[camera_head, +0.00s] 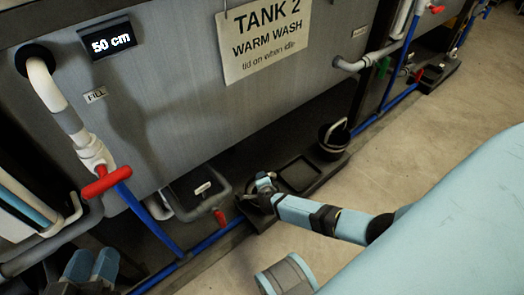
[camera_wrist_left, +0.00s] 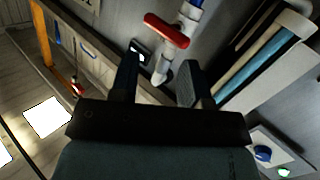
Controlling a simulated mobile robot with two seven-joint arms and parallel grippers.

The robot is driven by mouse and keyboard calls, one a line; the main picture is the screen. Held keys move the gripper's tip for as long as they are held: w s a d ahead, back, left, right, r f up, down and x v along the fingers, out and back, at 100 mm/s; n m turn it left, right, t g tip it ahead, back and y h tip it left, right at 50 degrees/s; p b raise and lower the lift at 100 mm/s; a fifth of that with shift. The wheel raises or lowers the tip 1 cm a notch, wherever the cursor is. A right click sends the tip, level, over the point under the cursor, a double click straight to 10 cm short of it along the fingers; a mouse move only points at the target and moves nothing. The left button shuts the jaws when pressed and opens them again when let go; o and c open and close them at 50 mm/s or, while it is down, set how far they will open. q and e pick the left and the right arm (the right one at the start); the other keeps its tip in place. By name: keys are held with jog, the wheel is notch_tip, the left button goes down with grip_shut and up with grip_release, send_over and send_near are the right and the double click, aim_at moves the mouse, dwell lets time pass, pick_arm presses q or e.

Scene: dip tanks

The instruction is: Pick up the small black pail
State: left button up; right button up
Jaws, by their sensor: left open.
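The small black pail (camera_head: 332,139) stands upright on a low black ledge against the tank, its pale handle showing above it. My left gripper (camera_head: 91,264) is at the lower left edge of the head view, far to the left of the pail. In the left wrist view the left gripper (camera_wrist_left: 160,68) is open, its two dark fingers apart with nothing held. The pail does not show in that view. My right arm comes in from the right, its dark end, the right gripper (camera_head: 263,186), low by the ledge and left of the pail. Its jaws are too unclear to read.
A red valve handle (camera_head: 107,181) and blue pipes run near my left gripper; the handle also shows in the left wrist view (camera_wrist_left: 167,30). The ledge (camera_head: 322,172) has a shallow recess beside the pail. The grey tank wall (camera_head: 190,90) rises behind. Floor (camera_head: 415,145) is clear at right.

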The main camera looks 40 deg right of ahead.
jog(key=shift+b+x, duration=0.5)
jog(key=shift+x, duration=0.45)
grip_shut()
jog(key=shift+r, duration=0.1)
